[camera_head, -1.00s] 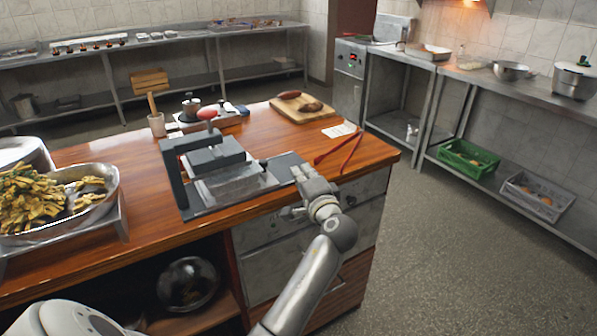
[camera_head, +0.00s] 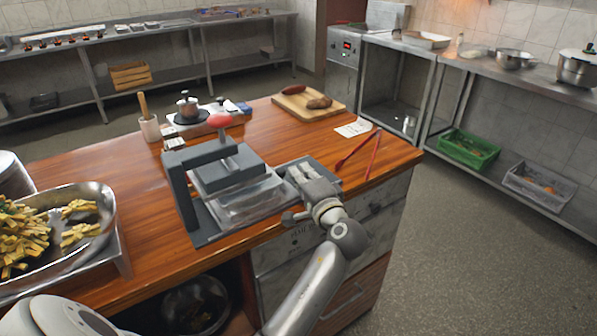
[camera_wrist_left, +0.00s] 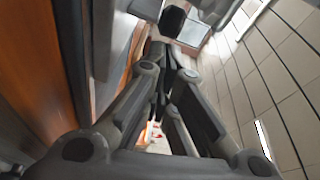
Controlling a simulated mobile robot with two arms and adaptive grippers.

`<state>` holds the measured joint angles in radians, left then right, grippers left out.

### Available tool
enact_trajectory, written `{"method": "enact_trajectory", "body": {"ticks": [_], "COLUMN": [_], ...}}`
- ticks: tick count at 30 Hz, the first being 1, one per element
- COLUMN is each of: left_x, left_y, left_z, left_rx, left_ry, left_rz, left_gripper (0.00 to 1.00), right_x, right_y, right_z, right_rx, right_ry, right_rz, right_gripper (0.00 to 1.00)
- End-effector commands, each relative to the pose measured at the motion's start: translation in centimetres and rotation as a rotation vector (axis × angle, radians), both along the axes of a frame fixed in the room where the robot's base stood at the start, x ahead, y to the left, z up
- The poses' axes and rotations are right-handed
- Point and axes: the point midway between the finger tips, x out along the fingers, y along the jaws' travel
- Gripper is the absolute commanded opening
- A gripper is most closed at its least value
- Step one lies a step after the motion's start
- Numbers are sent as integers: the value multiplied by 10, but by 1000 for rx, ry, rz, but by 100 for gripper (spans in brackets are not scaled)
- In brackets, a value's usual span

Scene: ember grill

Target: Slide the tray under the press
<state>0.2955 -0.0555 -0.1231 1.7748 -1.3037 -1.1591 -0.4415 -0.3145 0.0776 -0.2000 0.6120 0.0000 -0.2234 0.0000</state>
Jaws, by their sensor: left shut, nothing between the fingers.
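The press (camera_head: 190,196) stands on the wooden counter, a dark grey frame with a red knob (camera_head: 220,121) on its handle. My right gripper is not in view.
Red tongs (camera_head: 357,155) and a paper (camera_head: 353,128) lie right of the press. A cutting board (camera_head: 338,113) with food is behind. A metal dish of fries (camera_head: 108,225) stands at left. The counter's front edge is close below my left wrist.

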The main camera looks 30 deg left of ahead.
Motion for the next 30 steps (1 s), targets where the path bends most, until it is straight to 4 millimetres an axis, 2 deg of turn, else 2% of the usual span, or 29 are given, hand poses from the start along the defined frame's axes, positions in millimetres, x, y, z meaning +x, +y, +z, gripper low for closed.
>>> {"method": "enact_trajectory", "body": {"ticks": [6, 10, 17, 30], "left_x": [-1, -11, -34, -34], "left_y": [0, 5, 15, 17], "left_z": [0, 1, 1, 1], "left_rx": [0, 0, 0, 1], "left_ry": [0, 1, 0, 0], "left_rz": [0, 1, 2, 3], "left_gripper": [0, 0, 0, 0], "right_x": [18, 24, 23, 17], "right_y": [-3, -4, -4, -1], "right_z": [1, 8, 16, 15], "right_rx": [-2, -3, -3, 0], "right_ry": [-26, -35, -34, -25], "right_rz": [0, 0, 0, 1], "right_gripper": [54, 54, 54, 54]}}
